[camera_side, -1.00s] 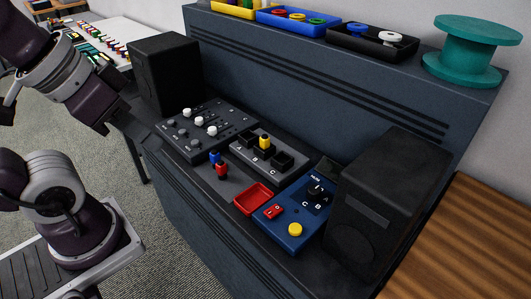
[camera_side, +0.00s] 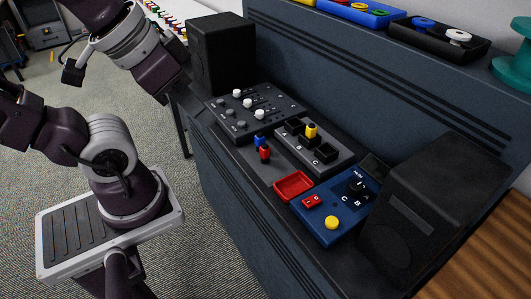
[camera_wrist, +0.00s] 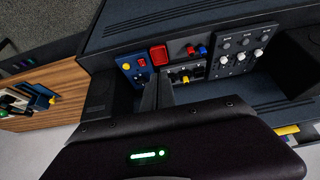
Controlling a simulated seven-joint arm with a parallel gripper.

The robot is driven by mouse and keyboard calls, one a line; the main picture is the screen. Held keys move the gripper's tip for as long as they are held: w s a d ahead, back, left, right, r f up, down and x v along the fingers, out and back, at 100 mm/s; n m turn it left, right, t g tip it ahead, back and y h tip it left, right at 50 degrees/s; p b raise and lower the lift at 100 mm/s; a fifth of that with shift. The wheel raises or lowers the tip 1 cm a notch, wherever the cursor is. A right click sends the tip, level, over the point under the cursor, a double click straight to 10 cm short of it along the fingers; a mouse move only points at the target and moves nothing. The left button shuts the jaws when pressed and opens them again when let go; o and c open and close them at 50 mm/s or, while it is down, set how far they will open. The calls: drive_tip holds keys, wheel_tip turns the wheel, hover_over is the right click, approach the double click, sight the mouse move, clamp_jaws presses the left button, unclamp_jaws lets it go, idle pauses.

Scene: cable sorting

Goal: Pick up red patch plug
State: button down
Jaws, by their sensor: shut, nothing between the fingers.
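The red patch plug (camera_side: 265,154) stands upright on the dark console, just in front of a blue plug (camera_side: 259,142). In the wrist view the red plug (camera_wrist: 190,50) is small and sits beside the blue plug (camera_wrist: 203,50). My gripper (camera_wrist: 166,92) is shut and empty. Its fingers reach toward the console and overlap the lower edge of the socket block in that picture. It is apart from the red plug. In the side view my wrist is at upper left, near the left speaker, and the fingertips are hard to make out.
A socket block (camera_side: 325,150) with a yellow plug (camera_side: 311,130) stands right of the plugs. A red tray (camera_side: 293,186), a blue switch box (camera_side: 338,208) and a knob mixer (camera_side: 254,104) are close by. Speakers (camera_side: 222,55) (camera_side: 435,215) flank the console.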

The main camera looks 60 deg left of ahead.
drive_tip(key=c, duration=1.1)
unclamp_jaws()
drive_tip(key=n+g, duration=0.6)
drive_tip(key=n, duration=0.9)
hover_over(265, 145)
drive_tip(key=f, duration=1.8)
drive_tip(key=shift+s+a+f, duration=0.15)
drive_tip(key=shift+s+f, duration=0.1)
drive_tip(key=shift+f, duration=0.1)
drive_tip(key=shift+n, duration=0.3)
drive_tip(key=f, duration=0.7)
drive_tip(key=shift+w+f, duration=0.25)
